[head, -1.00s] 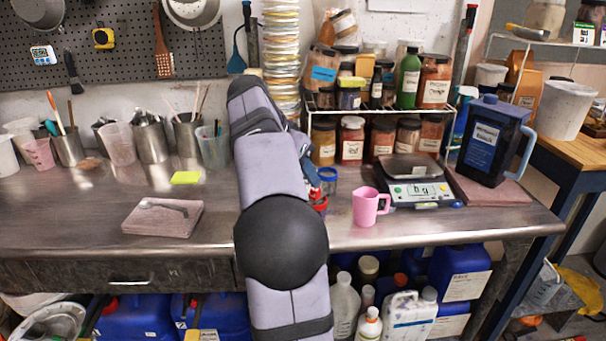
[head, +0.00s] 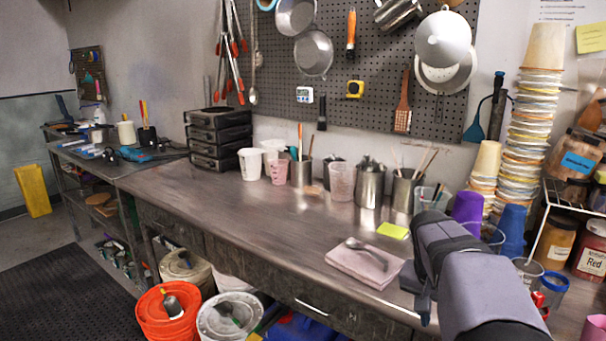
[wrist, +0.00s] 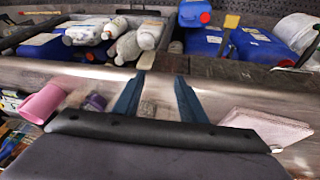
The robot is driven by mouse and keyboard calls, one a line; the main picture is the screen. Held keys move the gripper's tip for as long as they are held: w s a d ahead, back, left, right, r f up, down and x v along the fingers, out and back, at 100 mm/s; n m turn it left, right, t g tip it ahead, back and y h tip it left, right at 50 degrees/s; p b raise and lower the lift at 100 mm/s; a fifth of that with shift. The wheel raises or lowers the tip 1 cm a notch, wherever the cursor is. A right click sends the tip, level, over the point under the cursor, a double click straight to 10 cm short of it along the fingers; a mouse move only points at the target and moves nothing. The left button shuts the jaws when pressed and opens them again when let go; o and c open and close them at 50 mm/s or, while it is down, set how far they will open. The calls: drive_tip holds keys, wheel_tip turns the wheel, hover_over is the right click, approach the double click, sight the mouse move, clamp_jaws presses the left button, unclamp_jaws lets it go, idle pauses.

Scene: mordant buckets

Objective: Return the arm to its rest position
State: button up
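My arm (head: 465,270) reaches from the lower right over the bench in the head view.
A pink pad (head: 352,262) with a spoon (head: 366,252) lies left of my arm. Paper cup stacks (head: 525,130) and a purple cup (head: 467,208) stand close behind it. A pink mug (wrist: 42,102) is left of the fingers. An orange bucket (head: 166,318) stands below the bench.

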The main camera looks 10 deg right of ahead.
drive_tip(key=s+a+f+n+g+y, duration=0.1)
drive_tip(key=s+a+f+n+y, duration=0.1)
drive_tip(key=s+a+f+n, duration=0.55)
drive_tip(key=s+a+f+n+y, duration=0.25)
drive_tip(key=s+a+f, duration=0.55)
drive_tip(key=a, duration=0.7)
wheel_tip(320, 180, up, 13)
drive_tip(key=p, duration=1.3)
drive_tip(key=shift+d+h, duration=0.3)
drive_tip(key=shift+h, duration=0.15)
drive_tip(key=shift+f, duration=0.15)
wheel_tip(320, 180, down, 25)
drive_tip(key=b, duration=2.5)
